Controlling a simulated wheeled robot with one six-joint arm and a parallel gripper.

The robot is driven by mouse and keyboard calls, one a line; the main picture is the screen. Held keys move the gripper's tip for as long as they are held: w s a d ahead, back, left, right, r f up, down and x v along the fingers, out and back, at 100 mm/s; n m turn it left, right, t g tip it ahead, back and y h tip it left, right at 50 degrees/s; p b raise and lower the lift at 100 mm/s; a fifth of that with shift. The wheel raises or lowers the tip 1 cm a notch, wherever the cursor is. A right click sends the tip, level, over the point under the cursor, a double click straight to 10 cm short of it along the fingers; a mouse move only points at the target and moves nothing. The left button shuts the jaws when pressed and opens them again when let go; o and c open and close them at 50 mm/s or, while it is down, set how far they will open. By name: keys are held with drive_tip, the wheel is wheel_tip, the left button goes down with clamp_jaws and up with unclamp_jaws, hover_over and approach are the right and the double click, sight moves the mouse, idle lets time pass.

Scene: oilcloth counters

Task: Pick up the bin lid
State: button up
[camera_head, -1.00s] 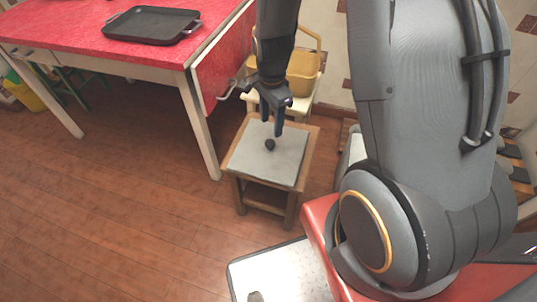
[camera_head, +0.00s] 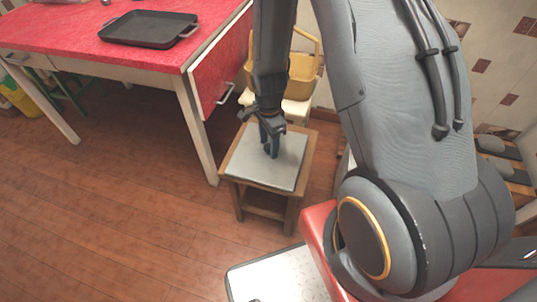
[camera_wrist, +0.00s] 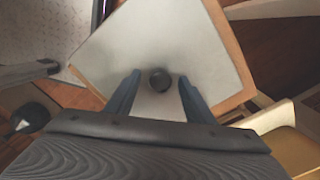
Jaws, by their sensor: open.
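The bin lid (camera_head: 245,160) looks like a pale grey square plate lying flat on top of a small wooden stand (camera_head: 247,189). It also shows in the wrist view (camera_wrist: 205,45), with a dark round knob (camera_wrist: 160,80) on it. My gripper (camera_head: 270,153) points down over the plate. In the wrist view its two blue-grey fingers (camera_wrist: 159,77) are open, one on each side of the knob, with gaps between. In the head view the fingers hide the knob. I cannot tell whether the fingertips touch the plate.
A red-topped table (camera_head: 60,27) with a black tray (camera_head: 150,28) stands to the left, its red side panel (camera_head: 222,68) close to my gripper. The wooden floor (camera_head: 110,200) at left is clear.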

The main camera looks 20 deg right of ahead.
clamp_jaws()
